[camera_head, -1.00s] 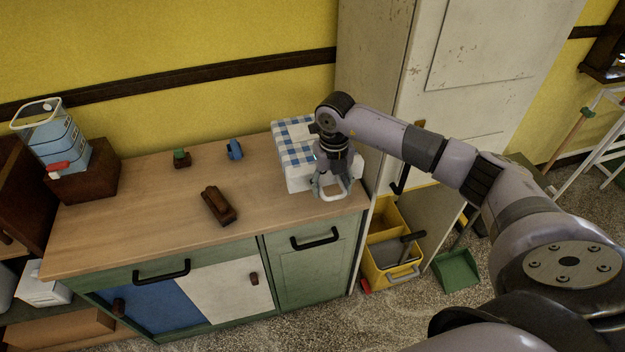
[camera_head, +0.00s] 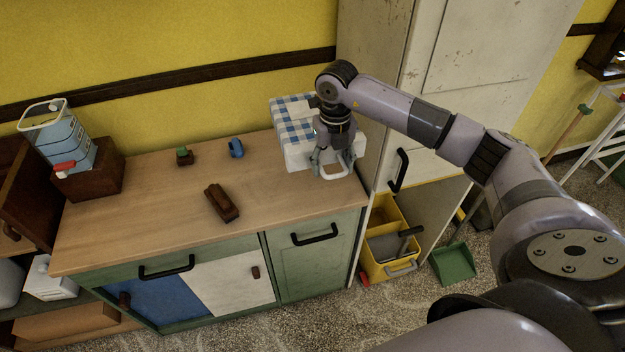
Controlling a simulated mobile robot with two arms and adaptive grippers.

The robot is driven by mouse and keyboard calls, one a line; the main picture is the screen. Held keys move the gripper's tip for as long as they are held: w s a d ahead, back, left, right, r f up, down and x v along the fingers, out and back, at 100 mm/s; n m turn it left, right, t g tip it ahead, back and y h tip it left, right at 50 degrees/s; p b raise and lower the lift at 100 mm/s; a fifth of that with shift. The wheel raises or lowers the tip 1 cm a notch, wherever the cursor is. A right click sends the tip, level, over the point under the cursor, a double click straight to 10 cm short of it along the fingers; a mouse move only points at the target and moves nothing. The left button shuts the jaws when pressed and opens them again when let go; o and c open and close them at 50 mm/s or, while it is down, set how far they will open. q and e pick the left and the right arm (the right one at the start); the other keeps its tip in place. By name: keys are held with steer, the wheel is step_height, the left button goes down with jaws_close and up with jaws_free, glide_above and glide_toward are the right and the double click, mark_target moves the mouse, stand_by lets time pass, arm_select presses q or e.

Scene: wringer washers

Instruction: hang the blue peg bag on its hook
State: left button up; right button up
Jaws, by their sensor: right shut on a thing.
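A blue-and-white checked item with white sides (camera_head: 293,134), possibly the peg bag, is at the right end of the wooden counter. My right gripper (camera_head: 332,166) points down at its front right side and is shut on a white loop or handle (camera_head: 337,173). The wrist hides part of the item, so I cannot tell whether the loop belongs to it or whether it touches the counter. I cannot make out a hook. My left gripper is not in view.
The wooden counter (camera_head: 150,215) holds a brown block (camera_head: 221,203), a small green-topped item (camera_head: 184,156), a small blue item (camera_head: 236,148) and a blue dispenser (camera_head: 68,140) on a dark box. A tall cream cupboard (camera_head: 450,60) stands close right; a yellow bucket (camera_head: 378,264) is below.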

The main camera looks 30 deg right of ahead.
step_height(320, 180, up, 8)
stand_by(0.8)
stand_by(0.9)
